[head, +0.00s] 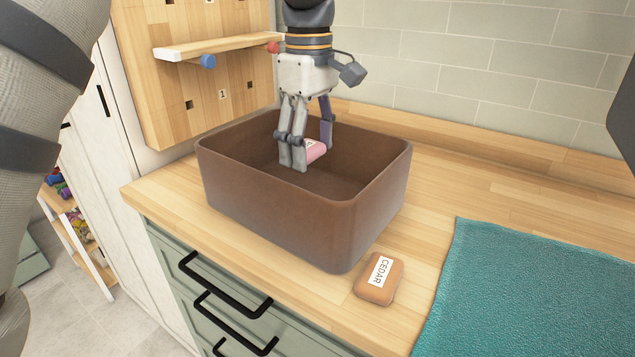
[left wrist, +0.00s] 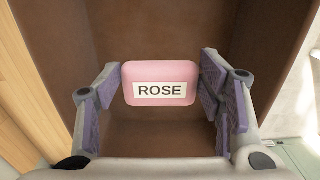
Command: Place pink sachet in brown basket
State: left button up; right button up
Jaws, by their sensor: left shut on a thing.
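The pink sachet (head: 317,152), labelled ROSE, is between the fingers of my left gripper (head: 305,157). The pink sachet also shows in the left wrist view (left wrist: 160,97), with its label facing the camera. My left gripper points down into the opening of the brown basket (head: 265,222) and is shut on the sachet. The basket stands on the wooden counter, and its brown wall also shows behind the sachet in the left wrist view (left wrist: 160,30). How high the sachet is above the basket floor is hard to tell. My right gripper is not in view.
An orange-brown CEDAR sachet (head: 379,280) lies on the counter (head: 440,180) by the basket's near right corner. A teal towel (head: 535,290) lies at the right. A wooden pegboard with a shelf (head: 220,46) stands behind the basket at left.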

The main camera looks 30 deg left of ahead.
aim_at(309, 150)
pick_arm(q)
jog(key=f, duration=0.7)
jog(key=shift+s+f, duration=0.25)
jog(key=shift+f, duration=0.15)
jog(key=o, duration=0.9)
jog(key=shift+w, duration=0.1)
notch_tip(309, 150, up, 12)
jog(key=shift+r, duration=0.1)
